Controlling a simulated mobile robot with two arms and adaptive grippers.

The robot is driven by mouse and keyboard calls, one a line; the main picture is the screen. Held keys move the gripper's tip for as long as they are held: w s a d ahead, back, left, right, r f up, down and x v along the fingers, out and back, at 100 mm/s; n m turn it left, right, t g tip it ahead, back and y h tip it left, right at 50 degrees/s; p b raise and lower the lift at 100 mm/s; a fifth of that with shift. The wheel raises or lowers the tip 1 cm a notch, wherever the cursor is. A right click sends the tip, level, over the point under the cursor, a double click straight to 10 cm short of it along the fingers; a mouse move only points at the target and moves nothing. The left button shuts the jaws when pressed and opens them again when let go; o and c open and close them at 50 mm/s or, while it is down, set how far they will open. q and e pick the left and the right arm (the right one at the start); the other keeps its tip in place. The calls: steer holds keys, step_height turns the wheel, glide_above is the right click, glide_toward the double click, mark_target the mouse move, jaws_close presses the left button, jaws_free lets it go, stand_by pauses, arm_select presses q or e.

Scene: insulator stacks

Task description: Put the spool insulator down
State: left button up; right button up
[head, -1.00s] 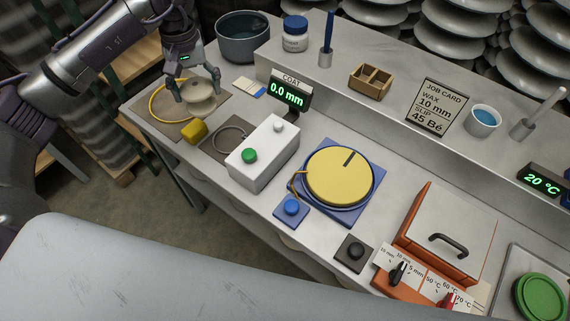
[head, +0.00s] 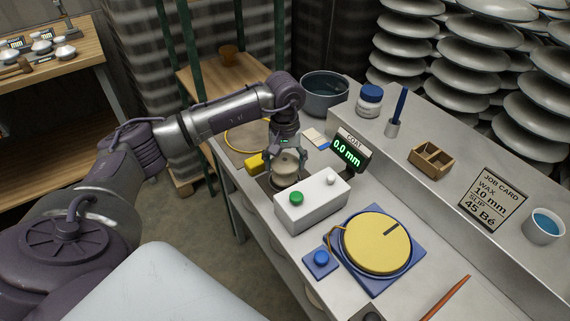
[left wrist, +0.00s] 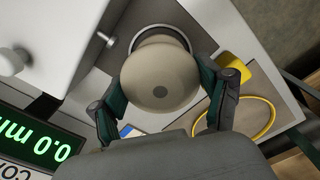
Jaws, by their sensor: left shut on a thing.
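The spool insulator (head: 287,163) is a beige, rounded piece, held roughly upright between the fingers of my left gripper (head: 287,158). In the left wrist view the spool insulator (left wrist: 158,78) is seen from above, with a finger on each side. It is over the grey ring (left wrist: 141,37) on the dark mat, beside the white box (head: 312,203). The spool hides most of the ring, and I cannot tell whether its base touches the mat. My right gripper is not in view.
A yellow block (head: 256,163) and a yellow loop (head: 247,134) lie close behind on the brown mat. A yellow turntable (head: 377,243) stands nearer on the bench. A dark pot (head: 325,94) stands at the back.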

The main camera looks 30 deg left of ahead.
arm_select(q)
steer(key=shift+f, duration=0.55)
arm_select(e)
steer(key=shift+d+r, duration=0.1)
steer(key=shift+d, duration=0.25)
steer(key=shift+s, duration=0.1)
arm_select(q)
steer(key=shift+f, duration=0.1)
steer(key=o, duration=1.5)
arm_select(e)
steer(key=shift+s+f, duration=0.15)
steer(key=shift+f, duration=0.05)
